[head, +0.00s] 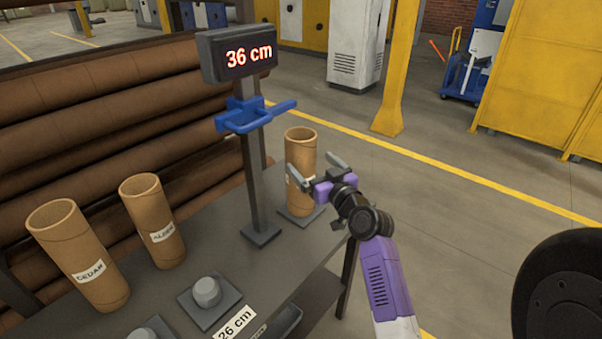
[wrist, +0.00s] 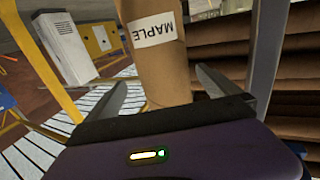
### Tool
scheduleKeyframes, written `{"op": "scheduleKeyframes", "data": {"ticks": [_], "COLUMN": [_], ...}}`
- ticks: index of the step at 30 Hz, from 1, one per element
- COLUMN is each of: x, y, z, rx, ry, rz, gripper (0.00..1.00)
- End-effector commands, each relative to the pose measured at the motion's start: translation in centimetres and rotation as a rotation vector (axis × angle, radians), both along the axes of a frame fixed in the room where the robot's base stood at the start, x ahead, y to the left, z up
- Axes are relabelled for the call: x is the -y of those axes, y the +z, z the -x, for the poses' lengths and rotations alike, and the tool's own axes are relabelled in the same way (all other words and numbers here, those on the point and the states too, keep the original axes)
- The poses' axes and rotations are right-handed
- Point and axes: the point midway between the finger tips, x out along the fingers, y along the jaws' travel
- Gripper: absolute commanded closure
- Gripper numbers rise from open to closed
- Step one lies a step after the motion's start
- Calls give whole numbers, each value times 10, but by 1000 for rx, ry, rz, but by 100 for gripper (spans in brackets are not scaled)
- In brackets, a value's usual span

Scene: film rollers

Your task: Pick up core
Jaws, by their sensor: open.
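A brown cardboard core (head: 299,170) stands upright on a small plate at the right end of the table. Its white label reads MAPLE in the wrist view (wrist: 157,62). My gripper (head: 318,166) is open, with its fingers level with the core's upper half. In the wrist view the core stands ahead, between the two spread fingers (wrist: 160,90); I cannot tell if either touches it. Two more cores stand at the left: one labelled CEDAR (head: 78,254) and one labelled ALDER (head: 153,221).
A post with a 36 cm display (head: 240,52) and a blue bracket (head: 254,115) rises just left of the core. Grey pegs on plates (head: 207,292) sit at the table's front, near a 26 cm label. Large brown rolls (head: 100,95) are stacked behind.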

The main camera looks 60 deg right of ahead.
Motion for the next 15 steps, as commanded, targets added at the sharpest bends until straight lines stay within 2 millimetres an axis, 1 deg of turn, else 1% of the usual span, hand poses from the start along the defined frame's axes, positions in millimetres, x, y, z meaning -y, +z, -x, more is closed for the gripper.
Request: {"op": "scheduleKeyframes", "data": {"ticks": [5, 8, 12, 15], "x": [9, 16, 25, 29], "y": [3, 5, 2, 2], "z": [-15, -27, -43, -49], "rx": [-1, 0, 0, 1], "ry": [-2, -2, -2, -2], "rz": [-1, 0, 0, 1], "gripper": [0, 0, 0, 0]}}
